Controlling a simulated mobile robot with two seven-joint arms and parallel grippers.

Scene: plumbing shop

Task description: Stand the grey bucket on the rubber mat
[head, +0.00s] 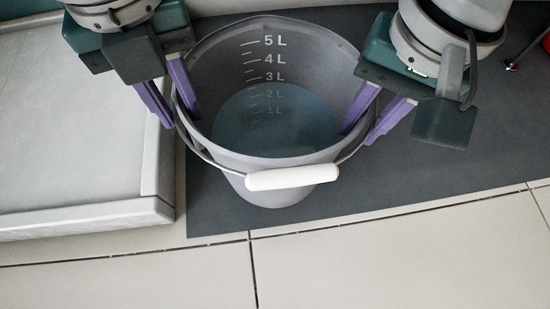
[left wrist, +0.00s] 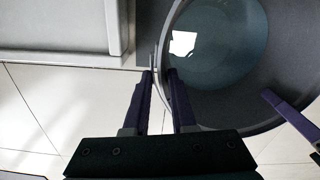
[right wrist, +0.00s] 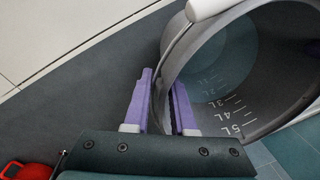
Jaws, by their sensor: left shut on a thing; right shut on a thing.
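The grey bucket (head: 270,180) is upright, with a litre scale inside and bluish water in it. Its white handle grip (head: 292,177) hangs at the near side. My left gripper (head: 180,120) is shut on the bucket's left wall at the rim, one finger inside and one outside, as the left wrist view (left wrist: 160,74) shows. My right gripper (head: 358,136) is shut on the right wall the same way, also in the right wrist view (right wrist: 160,78). The dark rubber mat (head: 450,150) lies under the bucket; I cannot tell whether the base touches it.
A pale raised tray or platform (head: 80,210) with a rounded edge stands just left of the bucket and mat. Light floor tiles (head: 390,260) lie clear in front. A red object (right wrist: 20,171) is partly visible at the right wrist view's lower left corner.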

